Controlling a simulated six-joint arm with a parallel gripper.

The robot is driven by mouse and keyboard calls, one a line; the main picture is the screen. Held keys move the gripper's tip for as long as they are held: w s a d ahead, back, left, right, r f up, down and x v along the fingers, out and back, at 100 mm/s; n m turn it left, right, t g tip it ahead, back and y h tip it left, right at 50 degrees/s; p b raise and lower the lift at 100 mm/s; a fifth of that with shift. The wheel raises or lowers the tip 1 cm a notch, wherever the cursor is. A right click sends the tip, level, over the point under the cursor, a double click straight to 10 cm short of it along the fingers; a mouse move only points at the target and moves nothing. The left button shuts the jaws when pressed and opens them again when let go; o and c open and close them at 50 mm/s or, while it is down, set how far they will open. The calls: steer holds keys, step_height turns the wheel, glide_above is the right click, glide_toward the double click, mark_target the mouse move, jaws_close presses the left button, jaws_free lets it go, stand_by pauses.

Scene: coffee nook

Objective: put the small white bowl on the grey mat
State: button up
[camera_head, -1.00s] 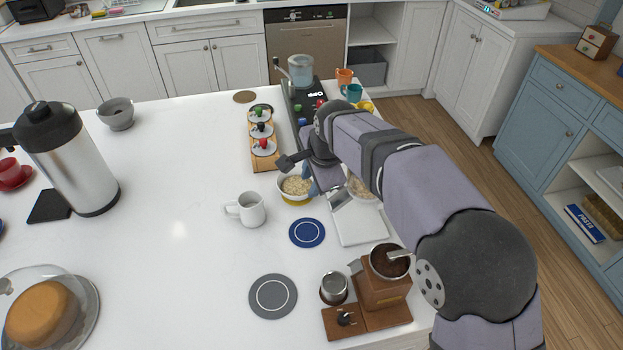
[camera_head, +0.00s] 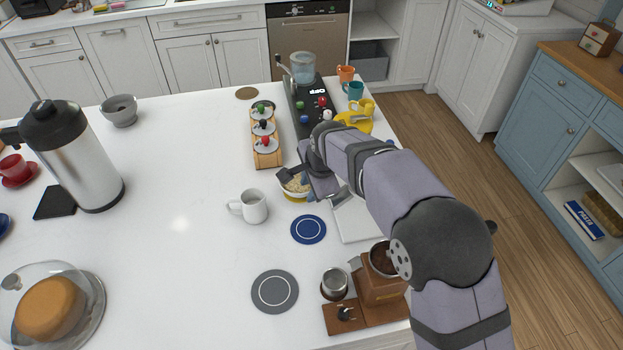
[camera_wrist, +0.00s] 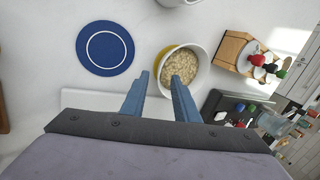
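In the wrist view the bowl (camera_wrist: 202,64) is upright, ahead and to the right of centre. The grey mat (camera_head: 275,305), round with a white ring, lies bare at the front of the counter. My gripper (camera_wrist: 160,77) is open, with its two blue fingers apart. In the wrist view the right finger overlaps the bowl's near rim; I cannot tell whether they touch. My wrist hides part of the bowl in the head view.
A blue mat (camera_head: 308,230) lies between bowl and grey mat. A white mug (camera_head: 253,208) stands left, a wooden rack (camera_head: 267,158) behind. A coffee grinder (camera_head: 378,288) and metal cup (camera_head: 334,283) stand beside the grey mat.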

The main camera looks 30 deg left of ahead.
steer(key=shift+x, duration=0.9)
steer(key=shift+c, duration=0.7)
jaws_close()
